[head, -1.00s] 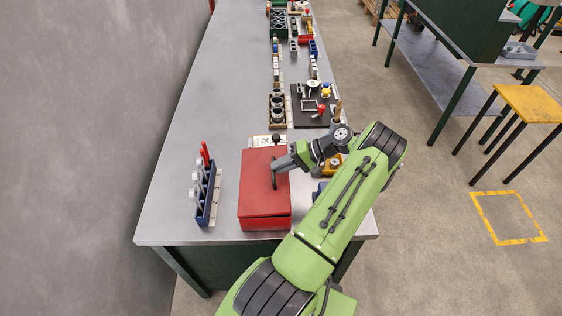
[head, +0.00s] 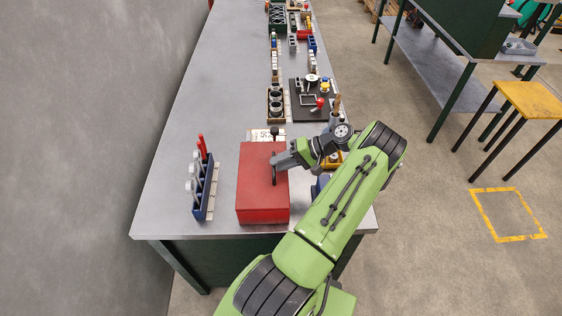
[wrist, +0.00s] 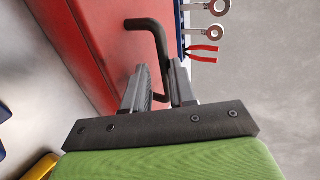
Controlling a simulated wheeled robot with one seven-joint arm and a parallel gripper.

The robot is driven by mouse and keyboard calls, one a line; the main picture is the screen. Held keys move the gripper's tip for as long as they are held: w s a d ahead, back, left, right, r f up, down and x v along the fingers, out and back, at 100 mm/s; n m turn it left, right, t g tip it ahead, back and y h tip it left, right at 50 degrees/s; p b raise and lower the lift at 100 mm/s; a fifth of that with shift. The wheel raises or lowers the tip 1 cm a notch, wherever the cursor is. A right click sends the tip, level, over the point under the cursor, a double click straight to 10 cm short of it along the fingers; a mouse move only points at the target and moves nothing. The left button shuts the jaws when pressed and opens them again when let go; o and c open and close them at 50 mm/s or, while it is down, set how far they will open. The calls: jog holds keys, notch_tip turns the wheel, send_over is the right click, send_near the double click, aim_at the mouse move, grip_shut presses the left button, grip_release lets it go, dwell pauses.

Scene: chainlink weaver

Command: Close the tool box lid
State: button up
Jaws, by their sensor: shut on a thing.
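The red tool box (head: 256,190) stands near the front end of the grey bench. Its red lid (head: 252,165) looks down over the box in the head view; I cannot tell whether a small gap is left. A dark bar handle (head: 274,176) runs along the lid's right part. My gripper (head: 276,161) reaches in from the right, its fingers shut on the handle. In the wrist view, the bent black handle (wrist: 157,35) passes between the fingers of my gripper (wrist: 157,82), beside the red lid surface (wrist: 90,45). The fingers hide part of the handle.
A blue rack with wrenches (head: 204,186) and red-handled pliers (head: 201,147) stands left of the box. A black board (head: 312,104) with parts lies farther back. The bench's left side is clear.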

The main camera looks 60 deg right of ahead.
jog(key=o, duration=0.4)
jog(key=shift+s+f, duration=0.4)
jog(key=shift+f, duration=0.3)
jog(key=r+v, duration=0.1)
jog(key=v, duration=1.4)
jog(key=shift+d+p, duration=0.25)
jog(key=shift+p, duration=0.05)
jog(key=shift+r, duration=0.15)
